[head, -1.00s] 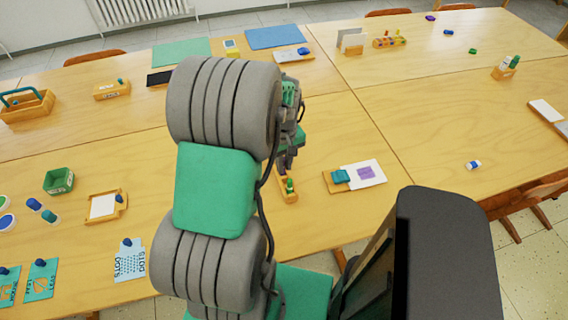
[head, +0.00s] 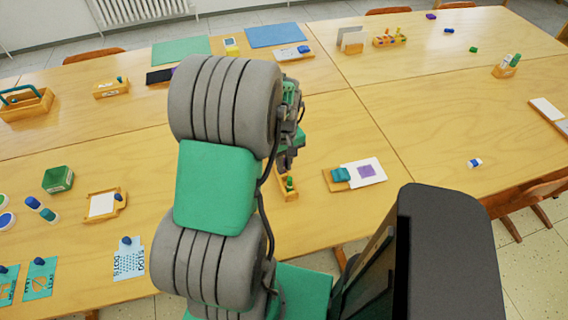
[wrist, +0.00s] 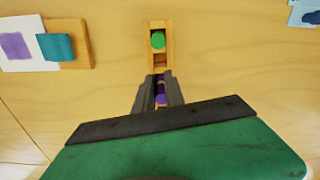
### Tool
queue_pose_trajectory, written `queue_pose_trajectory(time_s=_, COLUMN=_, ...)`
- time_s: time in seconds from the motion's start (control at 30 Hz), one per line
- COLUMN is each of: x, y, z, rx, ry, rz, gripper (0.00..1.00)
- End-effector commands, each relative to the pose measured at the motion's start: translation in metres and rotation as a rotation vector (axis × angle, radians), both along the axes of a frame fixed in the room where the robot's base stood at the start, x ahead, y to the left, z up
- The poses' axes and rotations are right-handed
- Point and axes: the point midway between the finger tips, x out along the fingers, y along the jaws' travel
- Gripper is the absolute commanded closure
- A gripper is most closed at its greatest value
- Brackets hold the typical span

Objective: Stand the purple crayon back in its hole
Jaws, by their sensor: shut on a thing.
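The purple crayon (wrist: 160,98) shows end-on between the fingers of my gripper (wrist: 160,90) in the wrist view, and the gripper is shut on it. A small wooden holder (wrist: 153,44) lies just ahead of the fingertips, with a green crayon (wrist: 158,41) in one of its places. The part of the holder nearest the fingers is partly hidden by them, so I cannot tell whether the purple crayon is in a hole. In the head view the holder (head: 289,196) stands below my gripper (head: 287,160), whose fingertips are partly hidden by the arm.
A green box (head: 58,179) and a wooden tray (head: 104,205) are at left.

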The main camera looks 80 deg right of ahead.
Motion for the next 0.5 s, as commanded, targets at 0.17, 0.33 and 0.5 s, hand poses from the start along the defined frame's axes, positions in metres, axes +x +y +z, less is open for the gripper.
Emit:
queue_pose_trajectory(time_s=0.17, x=0.0000, y=0.0000, z=-0.0020, rx=0.000, ry=0.000, rz=0.000, gripper=1.00)
queue_pose_trajectory(time_s=0.33, x=0.0000, y=0.0000, z=-0.0018, rx=0.000, ry=0.000, rz=0.000, gripper=1.00)
queue_pose_trajectory(time_s=0.5, x=0.0000, y=0.0000, z=-0.0017, rx=0.000, ry=0.000, rz=0.000, gripper=0.80)
